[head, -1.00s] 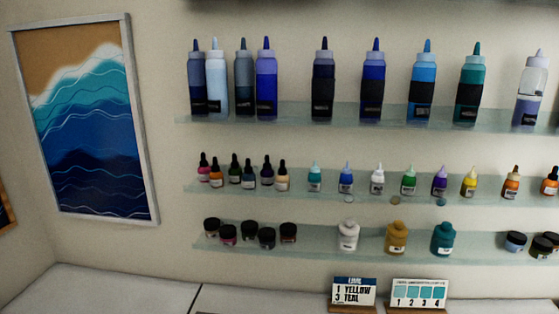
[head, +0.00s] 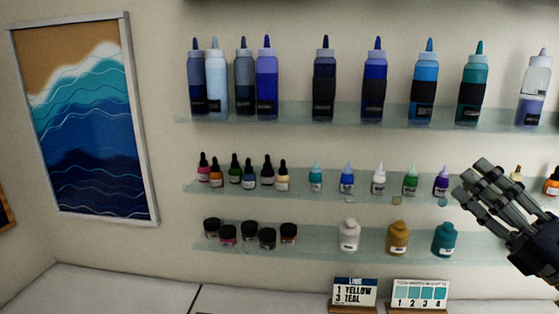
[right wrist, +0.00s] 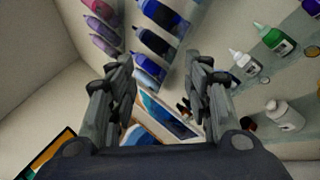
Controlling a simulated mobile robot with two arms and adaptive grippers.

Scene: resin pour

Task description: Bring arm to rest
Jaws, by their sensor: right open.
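My right gripper (head: 476,187) is at the right edge of the head view, in front of the middle and lower shelves. Its dark fingers point up and to the left and hide some small bottles there. In the right wrist view its two fingers (right wrist: 160,80) are spread apart with nothing between them. Beyond them the shelves and the framed wave picture (right wrist: 168,112) show at a tilt. My left gripper is in neither view.
Squeeze bottles stand on the top glass shelf (head: 290,117), small dropper bottles on the middle one (head: 215,192), and jars on the lower one (head: 320,238).

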